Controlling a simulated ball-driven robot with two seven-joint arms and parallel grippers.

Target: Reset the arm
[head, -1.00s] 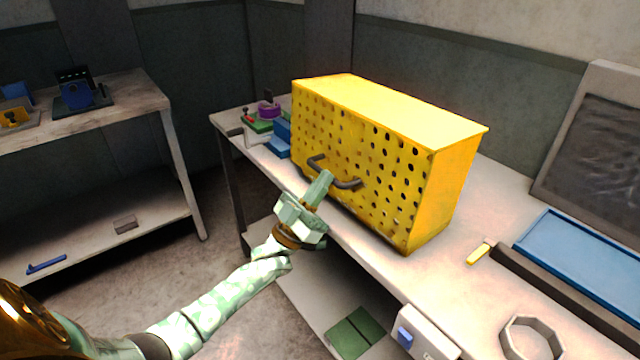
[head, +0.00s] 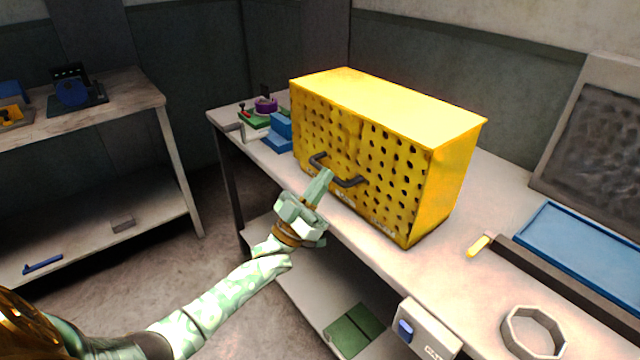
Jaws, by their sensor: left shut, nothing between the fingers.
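My left arm comes in from the lower left, and my left gripper (head: 324,180) is shut and empty. Its fingertips are in front of the dark bar handle (head: 343,180) of a yellow perforated box (head: 437,185) on the workbench. In the picture the fingertips overlap the handle's middle; I cannot tell whether they touch it. The box's holed front faces me and looks closed. My right gripper is not in view.
The workbench (head: 400,262) also holds a blue tray (head: 585,250), a grey ring (head: 533,330), a yellow-handled piece (head: 479,245) and small devices at its far left end. A control box (head: 430,328) is on the front edge. A shelf (head: 100,115) stands left, with open floor between.

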